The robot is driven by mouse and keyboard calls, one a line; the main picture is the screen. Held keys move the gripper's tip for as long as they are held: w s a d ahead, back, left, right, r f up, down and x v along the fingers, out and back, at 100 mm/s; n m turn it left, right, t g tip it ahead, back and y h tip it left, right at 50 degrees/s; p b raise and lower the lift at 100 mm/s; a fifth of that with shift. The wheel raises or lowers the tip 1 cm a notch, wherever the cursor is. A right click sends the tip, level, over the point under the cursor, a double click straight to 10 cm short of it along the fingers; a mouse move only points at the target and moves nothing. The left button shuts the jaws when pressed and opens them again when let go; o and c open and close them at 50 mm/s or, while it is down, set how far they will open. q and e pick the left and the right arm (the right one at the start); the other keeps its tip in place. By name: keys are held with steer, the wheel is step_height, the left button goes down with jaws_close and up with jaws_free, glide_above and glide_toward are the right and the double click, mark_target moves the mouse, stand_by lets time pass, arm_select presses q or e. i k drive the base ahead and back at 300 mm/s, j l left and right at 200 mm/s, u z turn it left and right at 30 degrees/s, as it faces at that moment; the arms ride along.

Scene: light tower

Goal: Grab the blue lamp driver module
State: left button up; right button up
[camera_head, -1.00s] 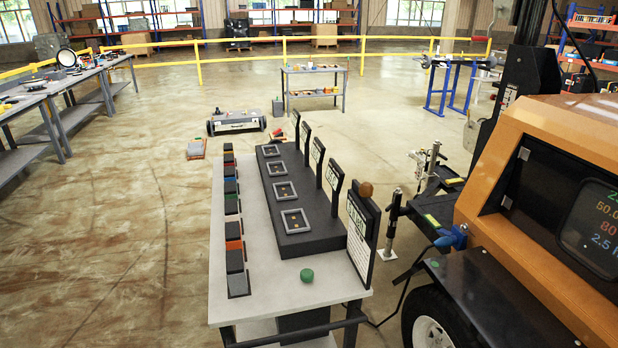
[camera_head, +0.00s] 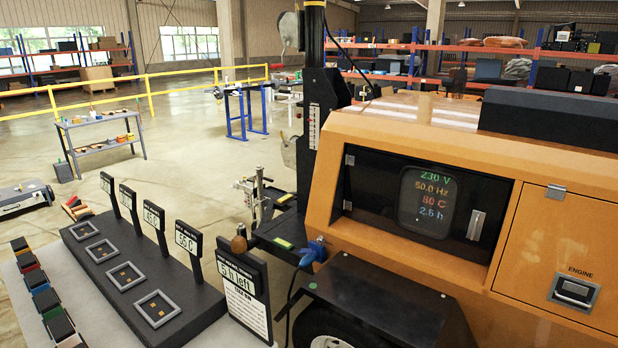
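A row of small black-topped modules with differently coloured sides runs along the left edge of the grey table at lower left. The module with a blue side (camera_head: 39,287) sits in the middle of this row. It is small here, so I cannot read any label that would confirm it as the lamp driver. Neither of my grippers is in view.
A black stand with several square-framed recesses (camera_head: 158,308) and upright signs (camera_head: 188,240) is right of the modules. A larger "5 h left" sign (camera_head: 244,293) stands by the orange generator (camera_head: 420,120), whose display is lit. Open floor (camera_head: 190,140) lies behind.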

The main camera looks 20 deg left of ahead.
mark_target(37, 281)
steer(key=k+j, duration=0.1)
steer(key=j, duration=0.6)
steer(key=k+j, duration=0.1)
steer(key=j, duration=0.65)
steer(key=k+j, duration=0.1)
steer(key=j, duration=0.6)
steer(key=k+j, duration=0.1)
steer(key=j, duration=0.6)
